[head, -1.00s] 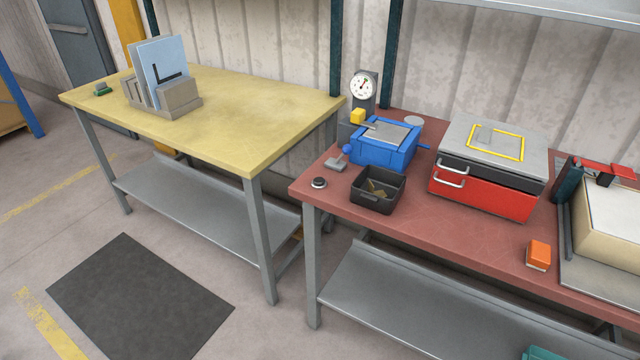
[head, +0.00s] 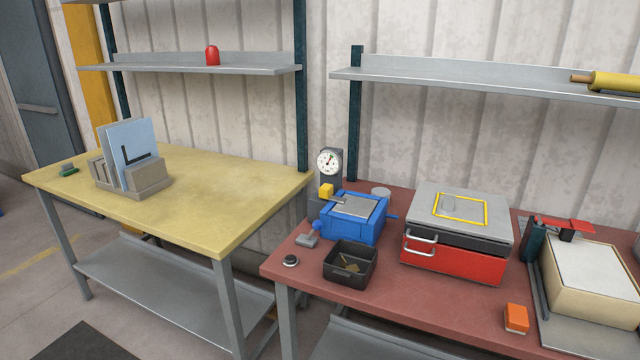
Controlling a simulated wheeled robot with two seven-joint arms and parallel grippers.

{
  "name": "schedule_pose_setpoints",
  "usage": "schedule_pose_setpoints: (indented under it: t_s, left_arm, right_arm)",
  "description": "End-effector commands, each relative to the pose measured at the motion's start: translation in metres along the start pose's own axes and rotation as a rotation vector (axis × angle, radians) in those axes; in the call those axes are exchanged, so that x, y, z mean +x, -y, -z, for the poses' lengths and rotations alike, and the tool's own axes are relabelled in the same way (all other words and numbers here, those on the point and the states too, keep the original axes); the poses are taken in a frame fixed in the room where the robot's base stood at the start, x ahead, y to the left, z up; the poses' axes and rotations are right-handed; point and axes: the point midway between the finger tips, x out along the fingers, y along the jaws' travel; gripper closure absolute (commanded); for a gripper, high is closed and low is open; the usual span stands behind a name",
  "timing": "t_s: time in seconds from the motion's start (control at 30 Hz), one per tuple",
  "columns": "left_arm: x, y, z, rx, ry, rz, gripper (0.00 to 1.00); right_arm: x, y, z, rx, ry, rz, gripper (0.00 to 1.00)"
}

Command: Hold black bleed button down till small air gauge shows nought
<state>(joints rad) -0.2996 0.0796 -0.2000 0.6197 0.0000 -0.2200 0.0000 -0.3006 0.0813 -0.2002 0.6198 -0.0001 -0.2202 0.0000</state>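A small round dial gauge (head: 327,162) with a white face stands on a dark grey block behind the blue machine, at the back left of the red-brown bench. A dark needle shows on its face, but the scale is too small to read. A round black button (head: 290,260) with a pale ring around it is near the left front corner of the same bench. Nothing touches or covers the button. Neither of my grippers is in view.
A blue machine (head: 345,228) with a yellow block and a black tray (head: 350,262) sit right of the button. A yellow-topped table (head: 220,205) is at left; shelves (head: 470,80) hang above.

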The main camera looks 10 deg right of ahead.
Motion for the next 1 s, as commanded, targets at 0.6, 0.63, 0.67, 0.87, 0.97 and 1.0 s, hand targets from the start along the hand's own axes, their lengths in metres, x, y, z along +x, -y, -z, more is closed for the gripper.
schedule_pose_setpoints:
  t_s: [0.6,0.63,0.67,0.87,0.97,1.0]
  left_arm:
    - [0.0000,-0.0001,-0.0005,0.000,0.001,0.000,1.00]
    - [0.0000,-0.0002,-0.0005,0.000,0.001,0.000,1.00]
    - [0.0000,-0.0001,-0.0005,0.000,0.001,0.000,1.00]
    - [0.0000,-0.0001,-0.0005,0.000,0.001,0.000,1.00]
    - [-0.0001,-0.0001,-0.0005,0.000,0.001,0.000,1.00]
    - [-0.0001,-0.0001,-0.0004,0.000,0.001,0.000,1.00]
  right_arm:
    - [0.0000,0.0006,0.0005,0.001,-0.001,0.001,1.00]
    - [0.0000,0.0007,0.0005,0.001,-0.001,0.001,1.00]
    - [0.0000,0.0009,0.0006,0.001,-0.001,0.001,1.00]
    - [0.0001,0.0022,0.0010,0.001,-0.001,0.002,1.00]
    - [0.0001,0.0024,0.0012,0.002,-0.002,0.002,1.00]
    - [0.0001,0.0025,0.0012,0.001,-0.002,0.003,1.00]
